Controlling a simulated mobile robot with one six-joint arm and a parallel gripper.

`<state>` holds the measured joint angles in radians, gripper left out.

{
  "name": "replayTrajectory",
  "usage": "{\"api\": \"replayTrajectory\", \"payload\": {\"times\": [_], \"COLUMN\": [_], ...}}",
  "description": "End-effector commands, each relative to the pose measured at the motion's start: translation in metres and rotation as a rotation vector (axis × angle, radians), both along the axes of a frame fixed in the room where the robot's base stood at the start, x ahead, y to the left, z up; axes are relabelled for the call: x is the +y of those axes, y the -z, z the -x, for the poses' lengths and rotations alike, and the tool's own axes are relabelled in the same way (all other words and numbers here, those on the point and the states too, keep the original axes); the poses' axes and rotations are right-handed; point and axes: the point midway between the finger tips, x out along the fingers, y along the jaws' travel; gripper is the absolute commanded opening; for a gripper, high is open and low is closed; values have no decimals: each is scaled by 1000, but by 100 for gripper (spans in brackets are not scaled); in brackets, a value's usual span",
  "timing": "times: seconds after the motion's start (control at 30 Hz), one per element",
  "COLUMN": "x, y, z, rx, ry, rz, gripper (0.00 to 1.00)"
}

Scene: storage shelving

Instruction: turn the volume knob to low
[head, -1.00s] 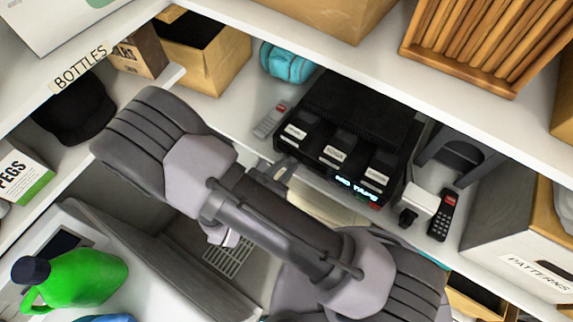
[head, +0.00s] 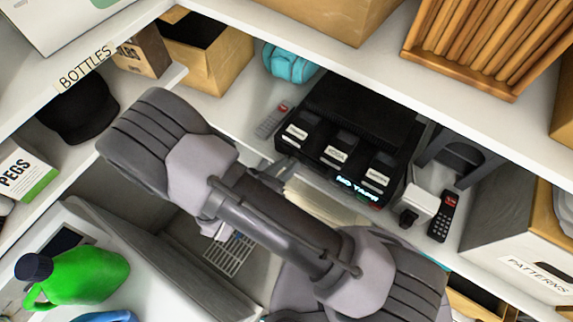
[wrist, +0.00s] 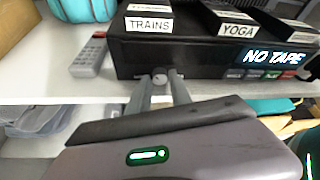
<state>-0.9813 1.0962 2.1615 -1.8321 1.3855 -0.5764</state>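The black tape player (head: 350,115) stands on the middle shelf, with labelled tapes on top and "NO TAPE" lit on its front; it also shows in the wrist view (wrist: 200,56). A small round grey knob (wrist: 160,75) is on the left of its front face. My gripper (wrist: 160,82) points at the player, with one finger on each side of the knob. I cannot tell whether the fingers press on it. The knob's pointer and markings are too small to read.
A grey remote (wrist: 88,58) lies left of the player, with a teal rolled item (head: 290,62) behind it. A white object (head: 418,202) and a black remote (head: 441,215) are to the right. The shelf above overhangs the player.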

Motion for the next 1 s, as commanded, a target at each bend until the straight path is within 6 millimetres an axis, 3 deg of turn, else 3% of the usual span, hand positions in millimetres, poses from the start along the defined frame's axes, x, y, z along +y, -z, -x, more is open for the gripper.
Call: {"api": "replayTrajectory", "payload": {"times": [0.1, 0.63, 0.77, 1.0], "x": [0, 7, 27, 75], "y": [0, -3, -14, -42], "z": [0, 6, 25, 75], "rx": [0, -1, -2, -2], "ry": [0, -2, -7, -6], "rz": [0, -2, -4, -5], "gripper": [43, 43, 43, 43]}}
